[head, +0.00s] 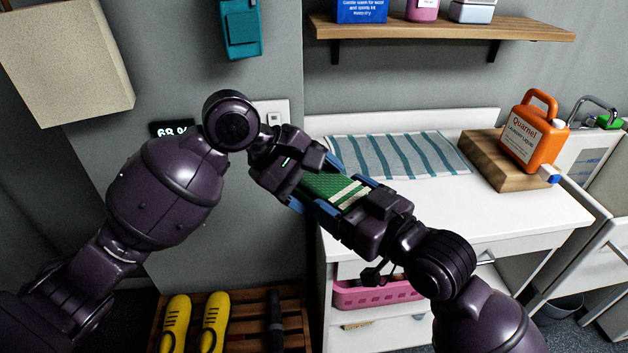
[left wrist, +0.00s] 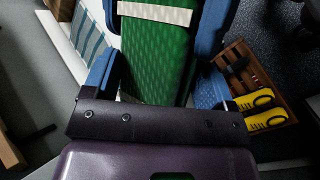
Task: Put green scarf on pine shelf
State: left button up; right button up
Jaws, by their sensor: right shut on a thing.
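The green scarf (head: 330,187), folded flat with cream stripes, is held between my two grippers above the left part of the white counter. My right gripper (head: 346,198) is shut on its striped end. My left gripper (head: 316,182) is at the other end, with its blue fingers on either side of the scarf. In the left wrist view the scarf (left wrist: 160,60) lies between these fingers, which look spread with gaps beside it. The pine shelf (head: 545,33) is on the wall at the upper right, above the counter.
The shelf bears a blue box (head: 361,10), a pink container (head: 422,9) and a pale container (head: 472,11). A striped towel (head: 400,155), a wooden block (head: 485,160) and an orange jug (head: 533,135) are on the counter (head: 500,212). Yellow shoes (head: 215,322) are below.

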pick_arm(q)
jog(key=c, duration=0.5)
pick_arm(e)
jog(key=o, duration=0.9)
jog(key=shift+s, duration=0.1)
